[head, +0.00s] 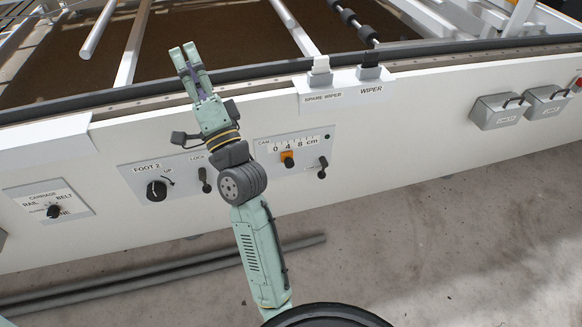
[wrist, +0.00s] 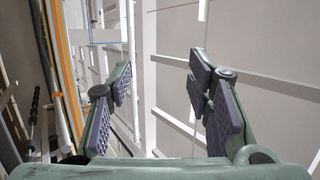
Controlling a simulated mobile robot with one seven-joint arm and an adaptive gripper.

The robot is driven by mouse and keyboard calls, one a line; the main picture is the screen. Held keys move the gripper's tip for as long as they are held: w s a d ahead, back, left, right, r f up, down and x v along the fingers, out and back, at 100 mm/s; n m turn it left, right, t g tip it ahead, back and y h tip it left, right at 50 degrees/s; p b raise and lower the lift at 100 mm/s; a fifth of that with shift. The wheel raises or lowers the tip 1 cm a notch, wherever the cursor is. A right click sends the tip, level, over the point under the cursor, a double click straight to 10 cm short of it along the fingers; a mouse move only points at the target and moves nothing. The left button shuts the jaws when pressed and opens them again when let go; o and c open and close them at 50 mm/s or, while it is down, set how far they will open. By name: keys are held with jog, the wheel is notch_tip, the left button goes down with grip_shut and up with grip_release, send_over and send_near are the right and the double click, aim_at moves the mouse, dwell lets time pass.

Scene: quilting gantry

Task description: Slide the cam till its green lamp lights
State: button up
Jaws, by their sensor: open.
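The cam panel (head: 268,149) is on the white side board in the head view, marked CAM with a 0, 4, 8 cm scale. Its orange slider (head: 287,159) with a dark knob sits near the 4 mark. A small lamp (head: 327,137) at the panel's upper right looks dark, not lit green. My gripper (head: 187,57) is open and empty, raised above the board's top edge, up and left of the cam. In the wrist view its two padded fingers (wrist: 160,95) are spread apart with nothing between them.
A lever (head: 323,165) stands right of the cam, and a LOCK lever (head: 205,180) and the FOOT 2 knob (head: 157,191) are left of it. The spare wiper (head: 320,66) and wiper (head: 370,70) sit above. Grey boxes (head: 494,110) hang at the right. Bare floor (head: 420,230) lies in front.

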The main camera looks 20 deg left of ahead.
jog(key=w+d+f+m+h+b, duration=0.1)
jog(key=w+d+f+m+h, duration=0.3)
jog(key=f, duration=0.6)
jog(key=w+d+f+m+h+b, duration=0.15)
jog(key=w+f+m, duration=0.3)
jog(key=f, duration=0.55)
jog(key=m+g+h, duration=0.1)
jog(key=m+h, duration=0.3)
jog(key=m, duration=0.8)
send_near(291, 167)
jog(key=x, duration=1.1)
grip_shut()
